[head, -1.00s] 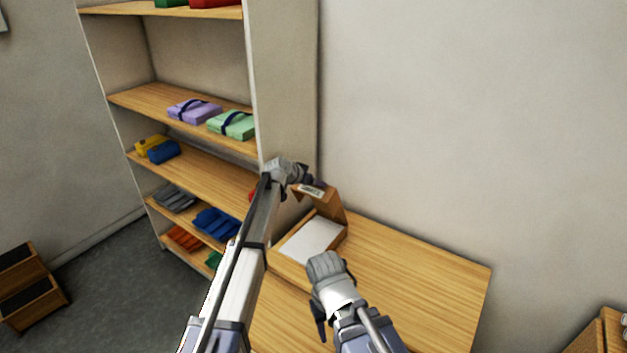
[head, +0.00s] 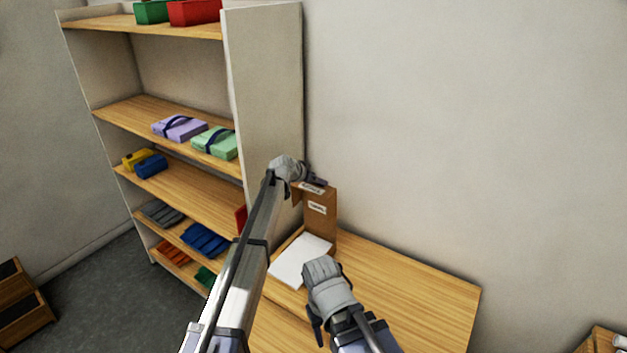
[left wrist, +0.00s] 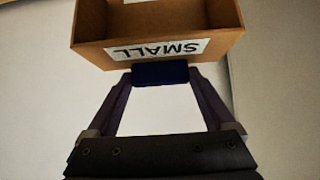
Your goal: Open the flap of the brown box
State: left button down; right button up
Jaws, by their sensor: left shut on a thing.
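The brown box (head: 320,225) stands at the back left of the wooden table, against the wall side. Its brown panel with white labels stands upright, and a flat white surface (head: 301,262) lies in front of it. My left gripper (head: 317,181) is at the top of this panel.
The wooden table (head: 420,290) is clear to the right of the box. A shelf unit (head: 265,110) with several coloured boxes and bundles stands close behind my left arm on the left. Wooden crates stand at the far left floor (head: 22,310) and lower right (head: 602,342).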

pick_arm(q)
jog(key=shift+w+d+r, duration=0.1)
jog(key=shift+w+d, duration=0.1)
jog(key=shift+w, duration=0.05)
grip_release()
jog(key=shift+s, duration=0.1)
jog(key=p+v, duration=0.5)
jog(key=v, duration=0.3)
